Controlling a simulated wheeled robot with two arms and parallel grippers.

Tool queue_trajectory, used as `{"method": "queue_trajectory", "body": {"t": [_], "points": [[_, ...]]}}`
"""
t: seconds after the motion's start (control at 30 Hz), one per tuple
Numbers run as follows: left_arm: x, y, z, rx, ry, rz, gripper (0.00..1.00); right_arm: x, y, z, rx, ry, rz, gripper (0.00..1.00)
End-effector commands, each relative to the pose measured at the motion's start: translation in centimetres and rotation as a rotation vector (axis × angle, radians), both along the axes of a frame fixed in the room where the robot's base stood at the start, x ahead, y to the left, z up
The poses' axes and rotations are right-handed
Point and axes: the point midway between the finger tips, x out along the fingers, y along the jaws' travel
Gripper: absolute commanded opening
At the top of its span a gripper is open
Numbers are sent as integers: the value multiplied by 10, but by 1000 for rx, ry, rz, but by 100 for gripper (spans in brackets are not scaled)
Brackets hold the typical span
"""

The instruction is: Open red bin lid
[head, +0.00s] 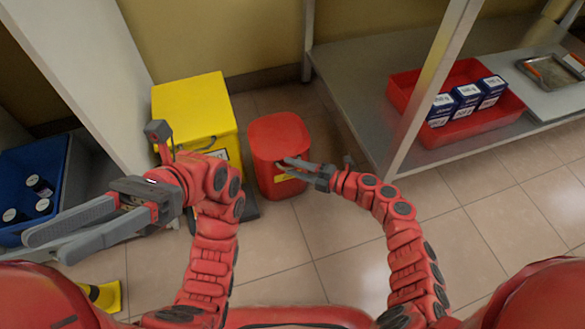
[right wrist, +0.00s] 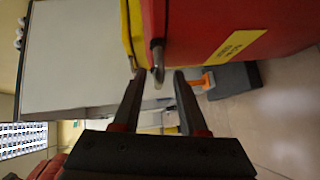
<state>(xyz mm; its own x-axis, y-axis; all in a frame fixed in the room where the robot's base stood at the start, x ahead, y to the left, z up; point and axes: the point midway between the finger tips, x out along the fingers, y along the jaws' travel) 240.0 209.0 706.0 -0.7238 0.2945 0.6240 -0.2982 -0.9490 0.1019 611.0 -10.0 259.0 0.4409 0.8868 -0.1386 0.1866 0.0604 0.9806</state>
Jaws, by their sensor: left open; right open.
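The red bin (head: 267,178) stands on the floor near the middle of the head view. Its red lid (head: 279,134) lies flat over the top and looks closed. My right gripper (head: 285,166) is open at the bin's front right side, just below the lid's edge. In the right wrist view the red bin (right wrist: 205,30) fills the upper right, with a yellow label. A grey metal tab (right wrist: 157,62) shows between my open right fingertips (right wrist: 158,76); I cannot tell whether they touch it. My left gripper (head: 47,246) is open and empty at the far left.
A yellow bin (head: 190,100) stands just left of the red bin. A metal shelf (head: 360,75) on the right holds a red tray (head: 465,135) with several boxes. A blue bin (head: 65,170) with bottles is at the left. Tiled floor is open in front.

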Motion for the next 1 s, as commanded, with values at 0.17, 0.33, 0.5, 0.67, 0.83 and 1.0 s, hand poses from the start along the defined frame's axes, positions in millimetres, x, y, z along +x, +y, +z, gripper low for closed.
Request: {"method": "queue_trajectory", "body": {"t": [0.17,0.33,0.5,0.67,0.83,1.0], "points": [[-8,7,-1,-30,-51,-26,50,2,6,-1,0,0,2,42],[-9,8,0,-33,-55,-30,50,2,6,-1,0,0,1,42],[-9,8,0,-33,-55,-28,50,3,6,0,1,-1,1,28],[-9,7,0,-32,-54,-27,50,3,6,0,0,0,1,0],[-9,7,0,-32,-54,-27,50,3,6,-1,0,0,1,0],[-9,7,0,-32,-54,-27,50,2,6,-1,0,0,1,0]]}}
